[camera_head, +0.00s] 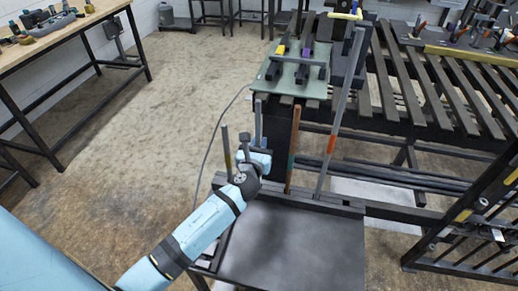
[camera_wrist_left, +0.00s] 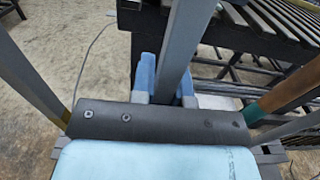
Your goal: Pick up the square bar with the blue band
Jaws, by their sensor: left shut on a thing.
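My left gripper (camera_head: 257,152) is shut on an upright grey square bar (camera_head: 258,120) at the rack. In the left wrist view the grey bar (camera_wrist_left: 184,42) rises between the light-blue fingers (camera_wrist_left: 165,88). Its lower part is hidden by the gripper, and I cannot make out a blue band on it apart from the blue fingers. My right gripper is not in view.
A grey bar with a yellow band (camera_head: 227,150) stands to the left. A brown bar with a teal band (camera_head: 294,145) and a long grey bar with an orange band (camera_head: 339,120) stand to the right. The dark table top (camera_head: 290,250) in front is clear.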

